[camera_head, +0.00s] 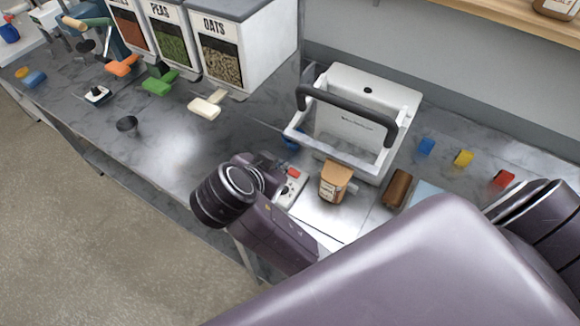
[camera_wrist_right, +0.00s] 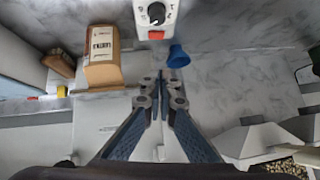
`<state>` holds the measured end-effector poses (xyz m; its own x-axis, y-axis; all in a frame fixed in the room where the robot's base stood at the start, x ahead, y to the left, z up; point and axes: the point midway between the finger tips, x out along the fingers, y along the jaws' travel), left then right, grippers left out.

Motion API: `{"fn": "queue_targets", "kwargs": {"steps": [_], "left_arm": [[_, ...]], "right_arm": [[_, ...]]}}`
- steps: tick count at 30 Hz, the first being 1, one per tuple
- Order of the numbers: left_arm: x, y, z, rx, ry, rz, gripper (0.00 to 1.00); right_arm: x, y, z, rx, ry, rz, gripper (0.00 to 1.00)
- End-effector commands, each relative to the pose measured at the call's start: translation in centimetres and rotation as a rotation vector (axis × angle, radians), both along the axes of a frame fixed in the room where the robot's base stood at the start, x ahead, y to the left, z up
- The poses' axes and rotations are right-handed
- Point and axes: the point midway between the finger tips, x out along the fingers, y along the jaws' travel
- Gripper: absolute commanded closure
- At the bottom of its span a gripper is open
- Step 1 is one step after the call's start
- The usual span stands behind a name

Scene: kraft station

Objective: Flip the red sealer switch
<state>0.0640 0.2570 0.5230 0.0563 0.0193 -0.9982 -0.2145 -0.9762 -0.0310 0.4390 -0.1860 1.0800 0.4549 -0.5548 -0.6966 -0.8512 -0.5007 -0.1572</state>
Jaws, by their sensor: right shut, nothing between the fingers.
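The red sealer switch (camera_head: 294,172) sits on a small white control panel (camera_head: 289,190) with a black knob, at the front left of the white sealer (camera_head: 365,90) with its black handle. In the right wrist view, the red switch (camera_wrist_right: 156,35) is at the top centre, below the knob on the panel (camera_wrist_right: 142,14). My right gripper (camera_wrist_right: 160,88) is shut and empty, its fingertips below the switch in that picture and apart from it. In the head view my right arm and wrist stand beside the panel, and the fingertips are not clearly seen. My left gripper is not in view.
A brown labelled bag (camera_head: 335,181) stands in front of the sealer, with a brown block (camera_head: 397,188) to its right. A blue piece (camera_wrist_right: 178,57) is close to the switch. Bins (camera_head: 245,40) and coloured scoops (camera_head: 160,82) occupy the counter's left side.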

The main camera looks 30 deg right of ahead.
Motion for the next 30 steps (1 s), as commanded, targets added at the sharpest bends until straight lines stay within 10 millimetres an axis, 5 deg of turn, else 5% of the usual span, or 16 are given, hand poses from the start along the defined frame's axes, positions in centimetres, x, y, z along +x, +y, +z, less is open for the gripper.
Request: {"fn": "queue_targets", "kwargs": {"steps": [12, 16, 21, 30], "left_arm": [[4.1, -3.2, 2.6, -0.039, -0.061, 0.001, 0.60], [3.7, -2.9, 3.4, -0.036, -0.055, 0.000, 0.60], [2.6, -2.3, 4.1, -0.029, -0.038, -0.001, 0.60], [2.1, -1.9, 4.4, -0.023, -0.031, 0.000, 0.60]], "right_arm": [[3.2, -4.3, -4.8, -0.007, 0.005, -0.001, 1.00], [4.5, -5.9, -6.7, -0.007, 0.006, -0.002, 1.00], [4.7, -5.4, -9.2, -0.003, 0.004, 0.001, 1.00], [5.0, -5.2, -10.7, 0.000, 0.000, 0.000, 1.00]]}}
